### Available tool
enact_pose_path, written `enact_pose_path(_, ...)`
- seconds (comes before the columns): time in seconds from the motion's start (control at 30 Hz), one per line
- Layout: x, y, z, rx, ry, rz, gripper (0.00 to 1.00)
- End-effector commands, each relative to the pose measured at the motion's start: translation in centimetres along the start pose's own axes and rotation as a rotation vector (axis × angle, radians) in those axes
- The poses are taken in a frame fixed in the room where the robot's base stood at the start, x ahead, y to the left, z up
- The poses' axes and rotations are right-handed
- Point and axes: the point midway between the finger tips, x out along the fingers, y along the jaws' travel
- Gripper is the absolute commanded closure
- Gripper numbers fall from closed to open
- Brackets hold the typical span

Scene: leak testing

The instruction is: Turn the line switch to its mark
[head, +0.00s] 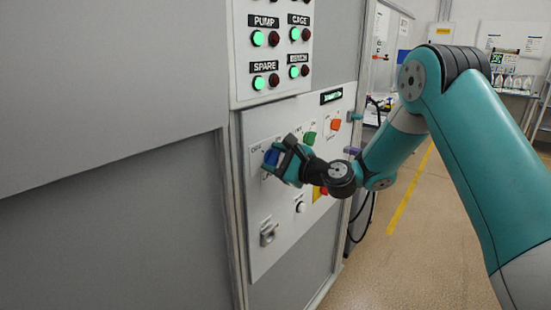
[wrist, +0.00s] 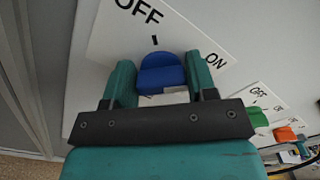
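A blue rotary switch (head: 271,157) sits on the light panel of the grey cabinet. In the wrist view the blue switch (wrist: 162,75) stands on a white plate with OFF above it and ON to its right. A short dark mark (wrist: 154,40) lies between OFF and the knob. My gripper (head: 278,160) is at this switch. In the wrist view my gripper's teal fingers (wrist: 160,78) stand on either side of the knob, close to its sides. Whether they press on it is not clear. The knob's lower part is hidden by the gripper.
A green switch (head: 309,138) and an orange switch (head: 335,124) sit to the right on the same panel. A red-and-yellow control (head: 321,191) is partly hidden behind my wrist. A white button (head: 300,207) and a latch (head: 268,233) are below. The floor at right is open.

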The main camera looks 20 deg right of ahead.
Motion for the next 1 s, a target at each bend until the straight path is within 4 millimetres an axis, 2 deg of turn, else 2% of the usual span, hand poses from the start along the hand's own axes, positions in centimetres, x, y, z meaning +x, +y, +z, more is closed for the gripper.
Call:
enact_pose_path(0.03,-0.01,-0.01,0.00,0.000,0.000,0.000,0.60)
enact_pose_path(0.13,-0.02,-0.01,0.01,0.000,0.000,0.000,0.83)
enact_pose_path(0.17,-0.02,0.00,0.01,0.000,0.000,0.000,0.84)
enact_pose_path(0.37,-0.02,0.21,-0.16,-0.054,-0.001,0.000,0.84)
enact_pose_path(1.0,-0.02,0.44,-0.26,-0.389,0.000,0.000,0.84)
